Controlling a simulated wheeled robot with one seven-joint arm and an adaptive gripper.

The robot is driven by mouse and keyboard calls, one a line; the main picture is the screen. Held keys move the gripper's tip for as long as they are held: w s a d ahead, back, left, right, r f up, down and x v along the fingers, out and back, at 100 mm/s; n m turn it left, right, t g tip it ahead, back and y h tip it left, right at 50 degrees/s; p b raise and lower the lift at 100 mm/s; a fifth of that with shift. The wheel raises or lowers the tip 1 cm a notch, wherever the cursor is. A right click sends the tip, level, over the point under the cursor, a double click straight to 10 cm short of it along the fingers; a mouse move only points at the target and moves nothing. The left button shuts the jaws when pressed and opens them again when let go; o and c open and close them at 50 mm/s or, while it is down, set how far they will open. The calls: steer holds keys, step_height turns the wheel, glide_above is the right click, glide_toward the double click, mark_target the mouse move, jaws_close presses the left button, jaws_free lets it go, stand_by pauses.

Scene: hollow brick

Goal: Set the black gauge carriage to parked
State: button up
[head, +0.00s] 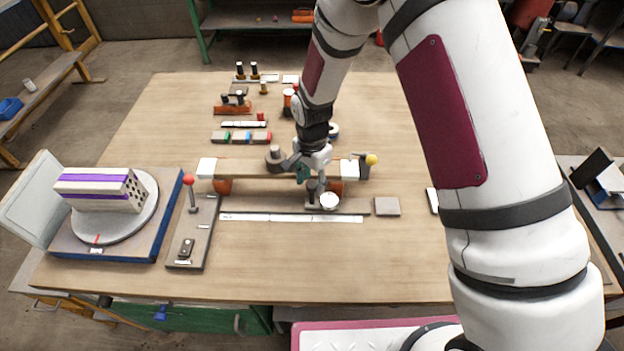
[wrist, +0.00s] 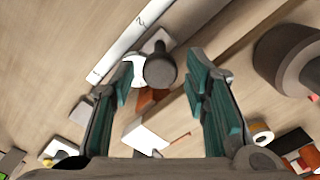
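The gauge carriage (head: 312,203) sits on a dark rail (head: 265,205) towards its right end, with a dark upright knob and a round white dial (head: 329,202) beside it. In the wrist view the knob (wrist: 160,70) stands between my fingers, with a gap to each. My gripper (head: 314,182) is over the carriage, pointing down, and its teal-padded fingers are apart in the wrist view (wrist: 160,82). The left finger partly hides the white dial. A white scale strip (head: 290,218) runs along the rail's near side; its markings are too small to read.
A beam on orange supports (head: 250,168) lies just behind the rail. A lever with a red ball (head: 189,181) and a turntable bearing a hollow brick (head: 100,190) stand left. A grey square plate (head: 386,206) lies right of the rail. The table front is clear.

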jaws_close()
steer(key=a+b, duration=0.5)
steer(key=a, duration=1.9)
steer(key=shift+w+a+b, duration=0.2)
steer(key=shift+w+b, duration=0.2)
steer(key=shift+a, duration=0.1)
steer(key=shift+o, duration=1.9)
jaws_free()
steer(key=shift+r, duration=0.1)
step_height(320, 180, up, 12)
